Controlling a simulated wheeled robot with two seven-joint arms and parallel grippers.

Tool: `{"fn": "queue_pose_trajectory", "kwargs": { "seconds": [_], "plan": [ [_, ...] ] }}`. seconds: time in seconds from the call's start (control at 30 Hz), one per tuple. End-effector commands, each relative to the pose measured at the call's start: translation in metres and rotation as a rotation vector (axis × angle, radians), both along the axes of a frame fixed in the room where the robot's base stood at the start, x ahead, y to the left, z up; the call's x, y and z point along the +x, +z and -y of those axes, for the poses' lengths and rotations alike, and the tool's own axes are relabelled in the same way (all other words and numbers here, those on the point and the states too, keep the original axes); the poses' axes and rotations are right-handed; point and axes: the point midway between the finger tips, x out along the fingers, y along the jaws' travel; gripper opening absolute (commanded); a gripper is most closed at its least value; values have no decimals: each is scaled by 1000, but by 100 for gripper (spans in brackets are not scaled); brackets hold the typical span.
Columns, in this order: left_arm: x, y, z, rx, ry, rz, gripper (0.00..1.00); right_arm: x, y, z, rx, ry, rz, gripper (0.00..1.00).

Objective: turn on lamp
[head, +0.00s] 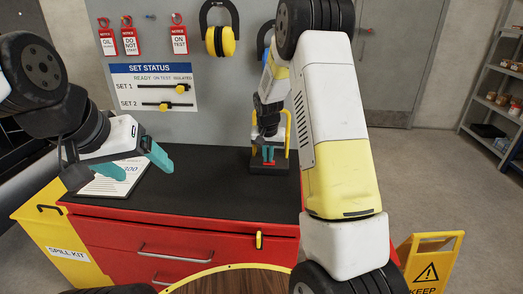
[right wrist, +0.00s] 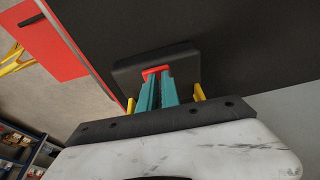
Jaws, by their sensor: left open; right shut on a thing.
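A device with a black base (head: 269,169) and yellow uprights (head: 288,130) stands on the dark bench top; I cannot tell for sure that it is the lamp. My right gripper (head: 268,158) reaches down between the uprights. In the right wrist view its teal fingers (right wrist: 157,82) are shut on a small red part (right wrist: 157,70) on the black base (right wrist: 125,75). The yellow uprights (right wrist: 199,92) show beside the fingers. No light shows there. My left gripper (head: 146,172) is open and empty above papers at the bench's left.
The red bench (head: 190,235) has a black top (head: 210,185), clear in the middle. Behind it a grey board holds a status panel (head: 155,87), red tags and yellow ear defenders (head: 221,40). A yellow floor sign (head: 430,265) stands right, and a round wooden top (head: 235,281) is in front.

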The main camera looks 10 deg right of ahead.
Motion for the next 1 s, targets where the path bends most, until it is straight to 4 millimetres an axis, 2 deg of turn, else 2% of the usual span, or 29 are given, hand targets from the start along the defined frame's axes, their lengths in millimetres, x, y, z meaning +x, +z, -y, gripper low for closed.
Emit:
{"fn": "queue_pose_trajectory", "kwargs": {
  "seconds": [0.13, 0.27, 0.43, 0.7, 0.83, 1.0],
  "plan": [
    [0, 0, 0, 0, 0, 0, 79, -2, -2, -3, 3, 3, -6, 0],
    [0, 0, 0, 0, 0, 0, 79, -1, 10, -1, 2, 2, -2, 0],
    [0, 0, 0, 0, 0, 0, 79, -2, 44, 7, 2, -1, 4, 0],
    [0, 0, 0, 0, 0, 0, 79, -21, 103, 7, 1, 1, 3, 0],
    [0, 0, 0, 0, 0, 0, 79, -27, 122, 7, 1, 1, 3, 0],
    [0, 0, 0, 0, 0, 0, 79, -31, 134, 7, 1, 0, 1, 0]
  ]
}}
